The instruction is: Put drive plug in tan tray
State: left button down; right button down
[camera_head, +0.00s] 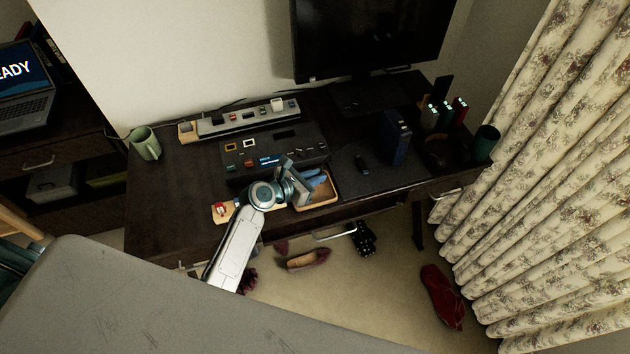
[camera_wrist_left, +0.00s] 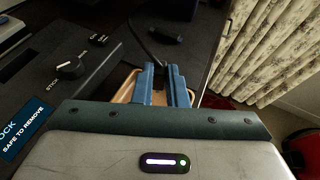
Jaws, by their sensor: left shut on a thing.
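The tan tray (camera_head: 318,206) sits at the front edge of the dark desk. It shows in part behind the fingers in the left wrist view (camera_wrist_left: 125,91). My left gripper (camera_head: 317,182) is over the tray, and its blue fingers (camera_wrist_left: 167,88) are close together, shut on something. A thin black cable runs down to the gap between the fingertips in the wrist view. The held thing, which looks like the drive plug (camera_wrist_left: 162,66), is small, dark and mostly hidden by the fingers. I cannot tell whether it touches the tray. My right gripper is not in view.
A black dock (camera_head: 262,150) with a knob and small screen stands left of the tray. A small black object (camera_head: 362,164) lies on the dark mat near a blue upright box (camera_head: 396,138). A green mug (camera_head: 145,143) stands far left. The left desktop is mostly clear.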

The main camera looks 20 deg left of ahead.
pick_arm(q)
jog(key=shift+w+f, duration=0.15)
jog(key=shift+f, duration=1.65)
jog(key=shift+f, duration=0.1)
jog(key=c, duration=1.5)
grip_release()
jog(key=shift+o, duration=0.2)
jog(key=shift+r, duration=0.2)
jog(key=b+v, duration=0.1)
jog(key=v, duration=0.9)
jog(key=shift+s+a, duration=0.25)
jog(key=shift+s+a+r, duration=0.35)
jog(key=shift+s, duration=0.15)
